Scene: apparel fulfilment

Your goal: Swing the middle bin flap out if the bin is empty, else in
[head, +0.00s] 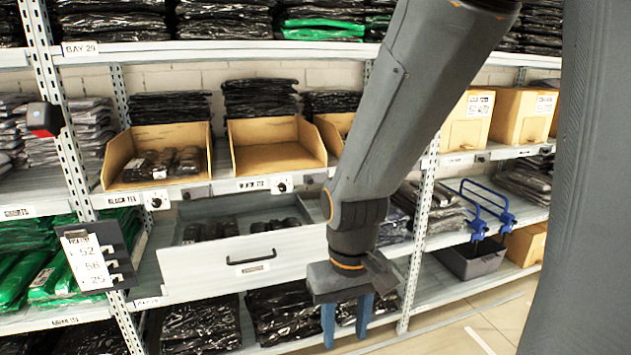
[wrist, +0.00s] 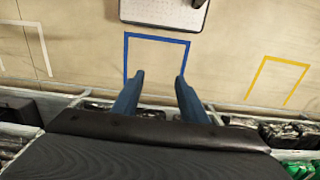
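Three tan bins stand in a row on the middle shelf. The left bin (head: 118,160) holds several dark packs. The middle bin (head: 275,162) shows a bare floor and looks empty. The right bin (head: 333,131) is largely hidden behind my arm. On the shelf edge under the middle bin sit a label strip and a round dark knob (head: 283,184) on a white plate. I cannot tell which part is the flap or how it stands. My gripper (head: 346,318) has blue fingers pointing down, below and right of the middle bin. Its fingers are apart and empty in the wrist view (wrist: 158,92).
A grey drawer (head: 250,262) with a black handle stands pulled out below the bins, holding dark packs. Floor shows in the wrist view, with a blue outline (wrist: 157,38).

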